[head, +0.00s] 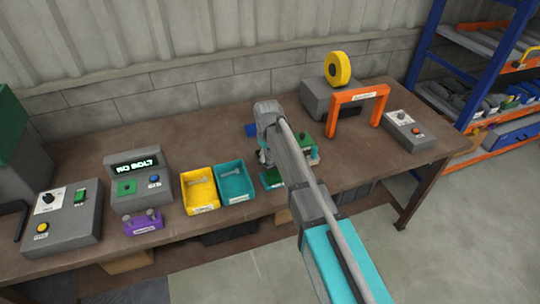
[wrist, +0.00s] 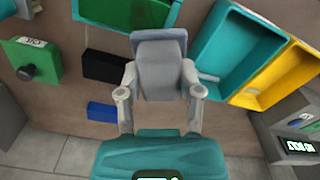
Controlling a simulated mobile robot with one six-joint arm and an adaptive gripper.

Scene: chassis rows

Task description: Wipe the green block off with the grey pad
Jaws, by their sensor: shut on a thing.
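My gripper (wrist: 160,84) is shut on the grey pad (wrist: 160,55), with one finger at each side of it. The pad is held over the bench, and I cannot tell whether it touches anything. A dark green surface framed in teal (wrist: 145,14) lies just beyond the pad in the wrist view; the head view shows it as a green piece (head: 271,179) at the bench's front. A green block with a black knob and a white label (wrist: 34,58) is at the left in the wrist view. I cannot tell which green one is the task's block. My arm hides the pad in the head view.
A teal bin (head: 248,180) and a yellow bin (head: 188,192) stand left of my arm. A black block (wrist: 104,66) and a blue block (wrist: 102,111) lie near the pad. An orange arch (head: 358,95) and a grey control box (head: 410,131) are to the right.

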